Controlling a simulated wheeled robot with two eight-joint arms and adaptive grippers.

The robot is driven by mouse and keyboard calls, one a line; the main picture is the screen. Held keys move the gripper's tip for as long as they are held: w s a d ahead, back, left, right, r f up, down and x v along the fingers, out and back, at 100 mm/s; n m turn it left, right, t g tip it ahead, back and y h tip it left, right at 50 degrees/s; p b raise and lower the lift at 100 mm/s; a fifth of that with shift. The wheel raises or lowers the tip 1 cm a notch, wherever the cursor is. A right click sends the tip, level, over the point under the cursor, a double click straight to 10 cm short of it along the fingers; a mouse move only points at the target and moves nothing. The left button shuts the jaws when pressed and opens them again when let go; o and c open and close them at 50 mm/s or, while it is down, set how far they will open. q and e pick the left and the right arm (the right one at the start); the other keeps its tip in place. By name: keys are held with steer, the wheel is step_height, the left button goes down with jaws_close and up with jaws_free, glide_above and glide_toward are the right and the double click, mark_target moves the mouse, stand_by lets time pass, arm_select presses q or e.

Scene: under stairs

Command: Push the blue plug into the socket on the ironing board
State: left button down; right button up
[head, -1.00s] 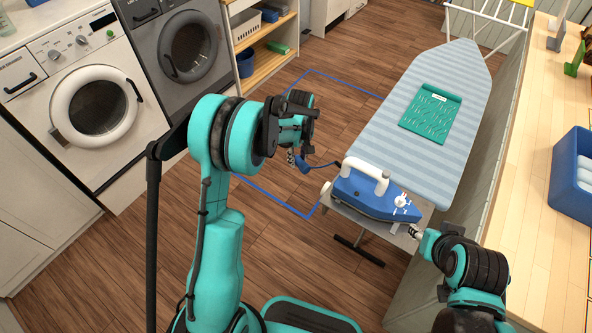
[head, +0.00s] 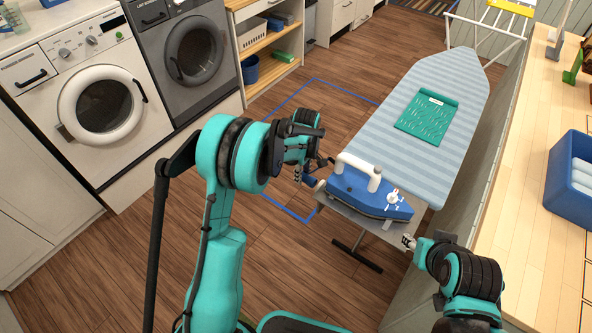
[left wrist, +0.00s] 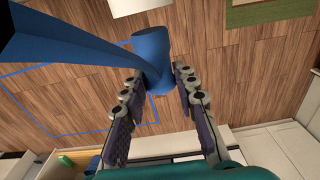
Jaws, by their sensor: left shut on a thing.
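The blue plug (head: 309,181) is held by my left gripper (head: 299,176) at the left end of the ironing board. In the left wrist view the plug (left wrist: 153,62) sits between the two fingers, with a wide blue part running off to the left. A small pale fitting (head: 320,186), seemingly the socket, is at the board's edge beside the iron. The plug's front is very close to it; I cannot tell whether they touch. The ironing board (head: 440,90) has a striped cover. My right gripper (head: 408,242) is near the board's front corner; its jaws are too small to read.
A blue and white iron (head: 368,190) stands on the board's near end. A green patterned mat (head: 428,118) lies farther up. A wooden counter (head: 510,240) with a blue bin (head: 572,195) runs along the right. Washing machines (head: 103,112) stand at left; open floor lies between.

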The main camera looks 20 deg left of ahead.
mark_target(311, 178)
arm_select(q)
steer(key=shift+s+d, duration=0.1)
steer(key=shift+d, duration=0.15)
steer(key=shift+s+d+b, duration=0.15)
steer(key=shift+s+d, duration=0.15)
steer(key=shift+d, duration=0.4)
steer(key=shift+s+d+b, duration=0.15)
steer(key=shift+s+d, duration=0.1)
steer(key=shift+d, duration=0.45)
stand_by(1.5)
steer(key=c, duration=0.6)
jaws_free()
steer(key=shift+w+a, duration=0.4)
steer(key=shift+a, duration=0.7)
steer(key=shift+w+a, duration=0.45)
steer(key=shift+a, duration=0.65)
steer(key=shift+w+a, duration=0.4)
steer(key=shift+a, duration=0.7)
steer(key=shift+r, duration=0.1)
